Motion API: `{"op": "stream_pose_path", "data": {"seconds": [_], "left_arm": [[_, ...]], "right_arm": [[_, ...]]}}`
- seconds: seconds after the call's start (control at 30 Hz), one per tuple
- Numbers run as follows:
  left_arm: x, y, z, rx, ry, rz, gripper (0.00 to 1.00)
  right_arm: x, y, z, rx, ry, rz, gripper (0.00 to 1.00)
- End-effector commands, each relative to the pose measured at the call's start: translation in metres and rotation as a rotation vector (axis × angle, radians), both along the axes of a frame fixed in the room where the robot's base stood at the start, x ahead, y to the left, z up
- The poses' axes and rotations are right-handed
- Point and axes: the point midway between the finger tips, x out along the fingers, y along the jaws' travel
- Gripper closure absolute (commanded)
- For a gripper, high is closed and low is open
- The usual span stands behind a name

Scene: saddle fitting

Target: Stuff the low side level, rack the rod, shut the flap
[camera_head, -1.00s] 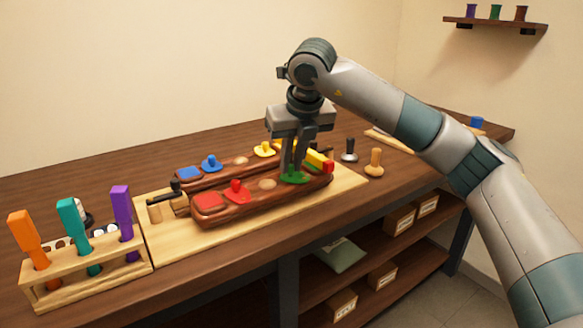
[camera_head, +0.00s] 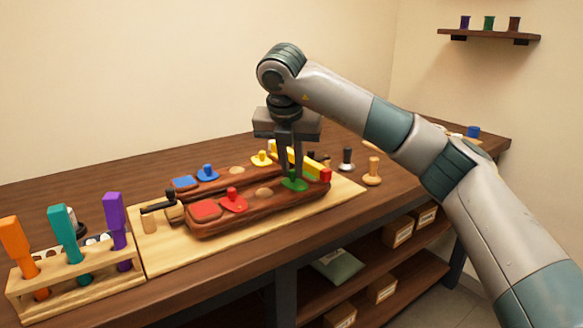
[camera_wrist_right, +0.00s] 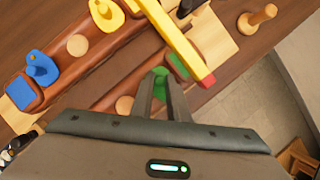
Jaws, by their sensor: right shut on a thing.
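My right gripper (camera_head: 291,172) is shut on the knob of a green flap (camera_head: 295,185), at the right end of the front brown panel (camera_head: 255,212). The green knob shows between the fingers in the right wrist view (camera_wrist_right: 160,80); a green patch (camera_wrist_right: 178,65) lies beside it. A yellow bar with red end (camera_head: 325,175) lies across the right ends of both panels. A red flap (camera_head: 233,203) sits on the front panel, blue (camera_head: 207,173) and yellow flaps (camera_head: 262,159) on the rear one. Orange (camera_head: 15,243), teal (camera_head: 64,232) and purple rods (camera_head: 115,215) stand in the wooden rack (camera_head: 75,290).
The panels lie on a pale board (camera_head: 160,258) on the dark bench. A dark-headed tool (camera_head: 157,208) lies at its left. A wooden-knobbed tool (camera_head: 373,170) and a black one (camera_head: 347,158) stand to the right. The bench behind the panels is clear.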

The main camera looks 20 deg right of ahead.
Motion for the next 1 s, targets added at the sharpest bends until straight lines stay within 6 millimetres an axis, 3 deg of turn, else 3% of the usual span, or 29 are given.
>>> {"op": "stream_pose_path", "data": {"seconds": [0.27,0.3,0.37,0.4,0.77,1.0], "left_arm": [[0.0,0.0,0.0,0.0,-0.001,0.0,0.59],[0.001,0.0,0.0,0.0,-0.001,0.0,0.59],[0.001,0.0,0.0,0.0,-0.001,0.0,0.59],[0.001,0.0,0.0,0.0,-0.001,0.0,0.59],[0.0,0.0,0.0,0.0,0.001,0.0,0.59],[-0.004,0.001,-0.002,0.005,0.028,-0.002,0.59]], "right_arm": [[0.0,0.0,-0.001,-0.001,0.002,-0.002,1.0],[0.0,0.0,0.0,0.0,0.001,-0.001,0.83],[0.0,0.0,0.0,0.0,0.001,-0.001,0.69],[0.0,0.0,0.0,0.0,0.001,-0.001,0.67],[0.0,0.0,0.002,0.0,0.0,0.0,0.67],[-0.006,0.004,0.02,0.0,-0.002,0.0,0.67]]}}
